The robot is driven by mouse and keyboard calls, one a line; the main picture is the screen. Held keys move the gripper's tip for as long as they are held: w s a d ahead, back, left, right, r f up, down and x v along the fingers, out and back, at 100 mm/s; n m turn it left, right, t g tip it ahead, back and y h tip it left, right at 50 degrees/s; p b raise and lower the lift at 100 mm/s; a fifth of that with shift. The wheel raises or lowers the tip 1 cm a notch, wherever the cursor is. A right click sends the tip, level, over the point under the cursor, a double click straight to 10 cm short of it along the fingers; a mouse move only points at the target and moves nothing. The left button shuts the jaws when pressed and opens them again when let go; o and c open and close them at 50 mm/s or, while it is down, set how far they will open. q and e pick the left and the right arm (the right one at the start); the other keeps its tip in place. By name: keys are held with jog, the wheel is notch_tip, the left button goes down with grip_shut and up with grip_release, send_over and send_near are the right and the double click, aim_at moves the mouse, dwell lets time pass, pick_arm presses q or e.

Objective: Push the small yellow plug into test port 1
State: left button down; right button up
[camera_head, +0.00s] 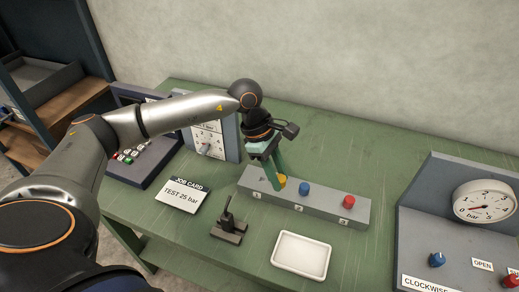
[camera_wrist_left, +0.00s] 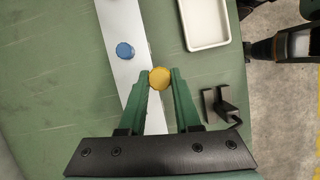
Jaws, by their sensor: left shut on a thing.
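The small yellow plug (camera_head: 281,181) is between the fingertips of my left gripper (camera_head: 278,184), which is shut on it. In the left wrist view the yellow plug (camera_wrist_left: 160,78) shows between the green fingers (camera_wrist_left: 160,80), overlapping the right edge of the grey port block. The grey port block (camera_head: 325,208) has labels along its front. The gripper is over the block's left part, left of the blue plug (camera_head: 305,188). My right gripper is not in view.
A red plug (camera_head: 348,201) sits at the block's right end. A white tray (camera_head: 301,276) and a dark stand (camera_head: 228,230) are in front. A job card (camera_head: 183,195) lies at left. A gauge panel (camera_head: 408,230) stands at right. The green bench (camera_head: 350,262) is clear between tray and panel.

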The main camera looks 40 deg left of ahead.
pick_arm(q)
jog(key=w+a+n+t+y, duration=0.25)
jog(key=a+n, duration=0.35)
jog(key=n, duration=0.5)
send_over(266, 180)
jog(key=s+a, duration=0.1)
jog(key=shift+t, duration=0.45)
notch_tip(266, 180, down, 5)
jog(key=shift+a+f, duration=0.1)
jog(key=shift+a, duration=0.05)
jog(key=shift+f+b, duration=0.35)
jog(key=shift+f, duration=0.15)
jog(key=shift+f+b, duration=0.5)
jog(key=shift+f, duration=0.05)
jog(key=c, duration=0.5)
grip_release()
jog(key=b+v, duration=0.1)
jog(key=v, duration=1.1)
jog(key=shift+s+a+r, duration=0.1)
jog(key=shift+a+r, duration=0.1)
jog(key=shift+r, duration=0.05)
